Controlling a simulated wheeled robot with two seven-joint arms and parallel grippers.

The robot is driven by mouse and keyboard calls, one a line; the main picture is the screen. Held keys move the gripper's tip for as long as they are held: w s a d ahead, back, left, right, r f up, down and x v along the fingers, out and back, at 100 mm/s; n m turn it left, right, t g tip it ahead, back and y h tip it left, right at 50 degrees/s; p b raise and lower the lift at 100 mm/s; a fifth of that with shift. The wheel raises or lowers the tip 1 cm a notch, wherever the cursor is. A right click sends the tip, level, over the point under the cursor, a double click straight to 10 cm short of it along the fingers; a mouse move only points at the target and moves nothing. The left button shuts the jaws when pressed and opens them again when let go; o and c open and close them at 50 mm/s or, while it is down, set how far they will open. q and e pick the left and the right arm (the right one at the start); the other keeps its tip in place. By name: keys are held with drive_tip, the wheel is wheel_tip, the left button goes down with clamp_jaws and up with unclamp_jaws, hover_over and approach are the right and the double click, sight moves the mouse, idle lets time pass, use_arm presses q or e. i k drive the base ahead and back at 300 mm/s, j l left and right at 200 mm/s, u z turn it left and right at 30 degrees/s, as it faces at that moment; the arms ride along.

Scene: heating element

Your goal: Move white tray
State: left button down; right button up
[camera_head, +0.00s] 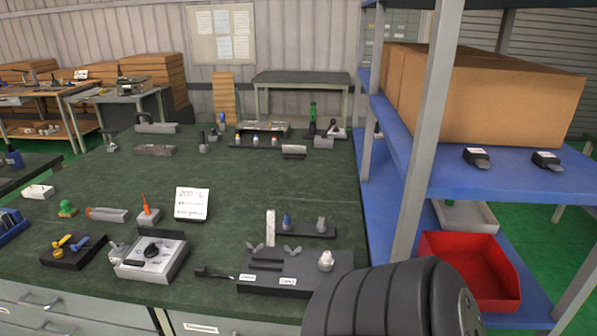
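A whitish tray (488,222) sits on the lower blue shelf at the right, behind the red bin, which hides part of its front. A white tray-like block (172,264) with a dark object on it is at the front of the green table. A smaller whitish box (38,193) is at the table's left. I cannot tell which of these is the task's white tray. A dark ribbed arm part, seemingly mine, fills the bottom right of centre. Neither of my grippers shows.
A red bin (468,270) stands on the lower shelf. The upper blue shelf (440,185) carries a cardboard box (490,95) and two small dark devices. A grey shelf post (428,130) stands between table and shelves. The middle of the green table (270,180) is clear.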

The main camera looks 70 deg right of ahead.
sight(464, 215)
drive_tip(key=z, duration=4.55)
drive_tip(key=i+l+z, duration=0.35)
drive_tip(key=i, duration=0.25)
drive_tip(key=i+z, duration=0.35)
drive_tip(key=i, duration=0.25)
drive_tip(key=i+u, duration=0.3)
drive_tip(key=i, duration=0.35)
drive_tip(key=i+u, duration=0.25)
drive_tip(key=i, duration=0.4)
drive_tip(key=i+l+u, duration=0.3)
drive_tip(key=i, duration=0.35)
drive_tip(key=i+u, duration=0.2)
drive_tip(key=i, duration=0.45)
drive_tip(key=i+u, duration=0.2)
drive_tip(key=i, duration=0.45)
drive_tip(key=i+l+u, duration=0.2)
drive_tip(key=i, duration=0.45)
drive_tip(key=u, duration=2.05)
drive_tip(key=l, duration=0.1)
